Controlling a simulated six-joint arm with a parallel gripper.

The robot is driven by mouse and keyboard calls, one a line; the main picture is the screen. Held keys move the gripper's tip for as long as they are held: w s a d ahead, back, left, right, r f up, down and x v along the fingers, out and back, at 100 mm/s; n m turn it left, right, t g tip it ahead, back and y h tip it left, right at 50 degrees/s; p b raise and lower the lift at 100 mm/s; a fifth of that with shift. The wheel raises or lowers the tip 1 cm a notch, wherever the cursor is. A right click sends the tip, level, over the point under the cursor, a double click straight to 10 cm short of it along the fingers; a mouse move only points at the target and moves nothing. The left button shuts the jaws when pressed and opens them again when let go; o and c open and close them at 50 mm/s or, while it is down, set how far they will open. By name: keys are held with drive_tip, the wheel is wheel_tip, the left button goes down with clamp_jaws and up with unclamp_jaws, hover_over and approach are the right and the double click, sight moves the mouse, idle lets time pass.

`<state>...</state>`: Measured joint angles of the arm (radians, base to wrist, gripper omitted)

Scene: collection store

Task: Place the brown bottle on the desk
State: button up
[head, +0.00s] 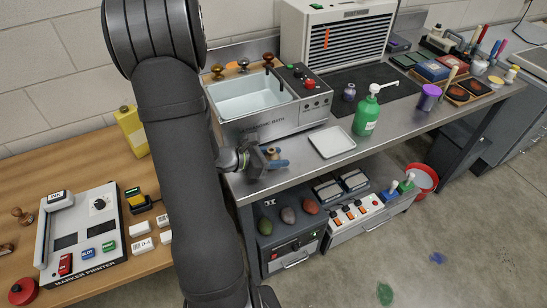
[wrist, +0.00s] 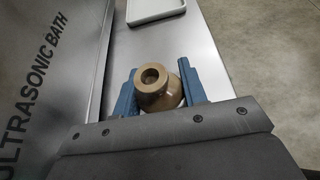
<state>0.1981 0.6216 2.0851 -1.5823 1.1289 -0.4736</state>
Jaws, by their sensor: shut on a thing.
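My gripper (head: 275,160) is at the front edge of the steel counter, in front of the ultrasonic bath. Its blue fingers are shut on the brown bottle (wrist: 155,78), which sits between them with its round mouth facing the wrist camera. In the head view only a small brown part of the bottle (head: 271,151) shows by the fingers. I cannot tell whether its base touches the counter. The wooden desk (head: 75,177) is at the left, partly hidden by my arm.
On the desk stand a marker printer (head: 85,240), a yellow bottle (head: 132,130), stamps and small white blocks. The ultrasonic bath (head: 265,110) stands behind my gripper. A white tray (head: 332,142) and a green pump bottle (head: 366,115) are to its right. The desk's back left is bare.

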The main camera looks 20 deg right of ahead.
drive_tip(key=shift+r, duration=0.1)
drive_tip(key=shift+r, duration=0.5)
drive_tip(key=r, duration=0.2)
drive_tip(key=s+r, duration=0.1)
drive_tip(key=shift+d+r, duration=0.3)
drive_tip(key=shift+r, duration=0.05)
drive_tip(key=s+d+r, duration=0.4)
drive_tip(key=s+r, duration=0.2)
drive_tip(key=s, duration=0.3)
drive_tip(key=shift+s+d, duration=0.15)
drive_tip(key=shift+s, duration=0.2)
